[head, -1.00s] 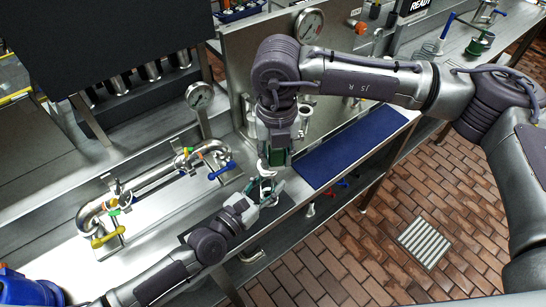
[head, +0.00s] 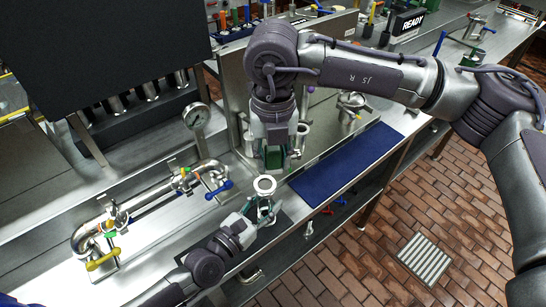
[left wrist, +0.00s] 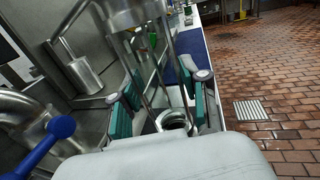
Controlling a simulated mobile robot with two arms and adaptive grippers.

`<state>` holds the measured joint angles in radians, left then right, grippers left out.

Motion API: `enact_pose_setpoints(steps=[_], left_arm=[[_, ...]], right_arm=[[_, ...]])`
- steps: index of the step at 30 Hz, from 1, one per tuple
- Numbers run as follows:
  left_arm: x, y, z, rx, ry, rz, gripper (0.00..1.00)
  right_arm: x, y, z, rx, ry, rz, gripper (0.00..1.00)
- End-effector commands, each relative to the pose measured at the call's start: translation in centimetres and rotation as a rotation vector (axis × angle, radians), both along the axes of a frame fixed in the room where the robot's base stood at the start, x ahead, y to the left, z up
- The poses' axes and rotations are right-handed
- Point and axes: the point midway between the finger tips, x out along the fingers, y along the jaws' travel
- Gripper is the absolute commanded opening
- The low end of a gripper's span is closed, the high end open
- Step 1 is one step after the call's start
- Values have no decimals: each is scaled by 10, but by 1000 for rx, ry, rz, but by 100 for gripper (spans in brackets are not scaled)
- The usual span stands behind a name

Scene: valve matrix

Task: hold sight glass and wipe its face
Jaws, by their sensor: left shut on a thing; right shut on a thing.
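The sight glass (head: 264,184) has a pale ring-shaped end that faces up in the head view. In the left wrist view its metal rods and end rings (left wrist: 130,14) stand between the green finger pads. My left gripper (head: 263,208) is shut on it and holds it above the bench edge. My right gripper (head: 276,163) is just above and behind the ring in the head view, with a visible gap to it. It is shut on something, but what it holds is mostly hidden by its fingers.
A pipe loop with a yellow-handled valve (head: 102,260) and a blue-handled valve (head: 219,190) lies on the left. A pressure gauge (head: 196,117) stands behind it. A blue mat (head: 345,162) covers the bench at right. Open tiled floor has a drain grate (head: 425,257).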

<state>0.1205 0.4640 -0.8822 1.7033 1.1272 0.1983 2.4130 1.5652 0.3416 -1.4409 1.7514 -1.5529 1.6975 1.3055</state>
Motion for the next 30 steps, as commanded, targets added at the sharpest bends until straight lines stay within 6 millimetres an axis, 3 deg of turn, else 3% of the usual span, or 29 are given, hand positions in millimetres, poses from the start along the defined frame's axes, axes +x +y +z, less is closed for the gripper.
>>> enact_pose_setpoints(steps=[5,6,10,22,30], left_arm=[[0,0,0,-1,-1,1,0],[0,0,0,-1,-1,1,52],[0,0,0,-1,-1,0,73],[-4,4,-1,1,0,0,74],[-41,36,-2,5,2,-1,74]], right_arm=[[0,0,0,0,0,0,5],[0,0,0,0,0,0,5],[0,0,0,0,0,0,5],[0,0,0,0,0,0,5],[0,0,0,0,0,0,5]])
